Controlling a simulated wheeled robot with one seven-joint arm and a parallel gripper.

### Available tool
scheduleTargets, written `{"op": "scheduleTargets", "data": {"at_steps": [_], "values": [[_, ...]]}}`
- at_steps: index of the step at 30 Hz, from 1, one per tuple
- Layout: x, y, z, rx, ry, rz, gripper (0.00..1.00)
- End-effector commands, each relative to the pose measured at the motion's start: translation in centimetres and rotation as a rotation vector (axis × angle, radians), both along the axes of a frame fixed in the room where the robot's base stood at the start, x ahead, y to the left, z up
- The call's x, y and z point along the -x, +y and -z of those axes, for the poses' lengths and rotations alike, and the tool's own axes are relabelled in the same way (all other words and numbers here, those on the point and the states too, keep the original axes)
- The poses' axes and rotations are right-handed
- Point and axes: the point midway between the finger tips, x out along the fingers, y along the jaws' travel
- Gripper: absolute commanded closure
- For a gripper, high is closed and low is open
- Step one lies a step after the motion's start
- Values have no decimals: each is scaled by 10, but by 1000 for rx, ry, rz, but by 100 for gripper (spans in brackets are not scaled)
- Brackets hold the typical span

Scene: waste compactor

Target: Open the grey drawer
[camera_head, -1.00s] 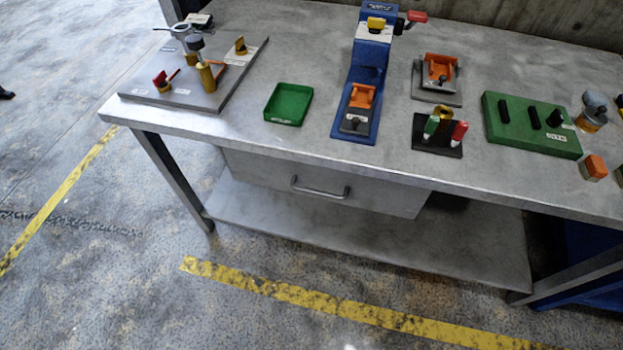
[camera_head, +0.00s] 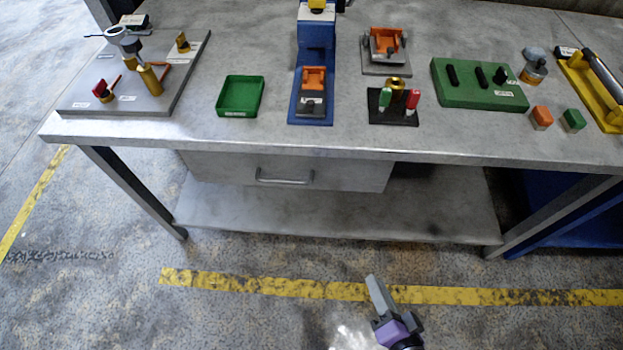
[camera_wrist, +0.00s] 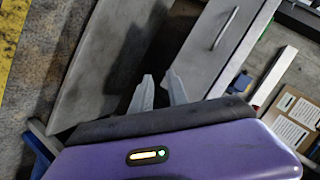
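The grey drawer (camera_head: 225,170) is shut under the left half of the grey workbench. Its metal bar handle (camera_head: 285,181) is on the front face. In the wrist view the drawer front (camera_wrist: 200,62) and its handle (camera_wrist: 224,29) lie ahead, tilted, toward the upper right. My gripper (camera_head: 376,294) is low in the head view, in front of the bench and to the right of the handle, apart from it. In the wrist view its two fingers (camera_wrist: 159,80) are spread with an empty gap between them, and they touch nothing.
The workbench top (camera_head: 330,140) holds a green tray (camera_head: 240,96), a blue stand (camera_head: 317,45), a green block panel (camera_head: 478,84) and small coloured parts. A lower shelf (camera_head: 330,222) runs beneath the drawer. The floor in front, with a yellow line (camera_head: 240,283), is clear.

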Motion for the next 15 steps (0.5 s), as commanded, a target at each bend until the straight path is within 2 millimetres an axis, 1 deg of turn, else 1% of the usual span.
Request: {"op": "scheduleTargets", "data": {"at_steps": [1,4,7,9,12,15], "values": [[-23,14,6,-71,11,-15,80],[-59,44,12,-220,48,-47,80],[-95,75,10,-368,82,-88,80],[-120,99,3,-471,106,-123,80],[-149,128,-11,-597,134,-170,80],[-170,150,-27,-697,155,-210,80]]}}
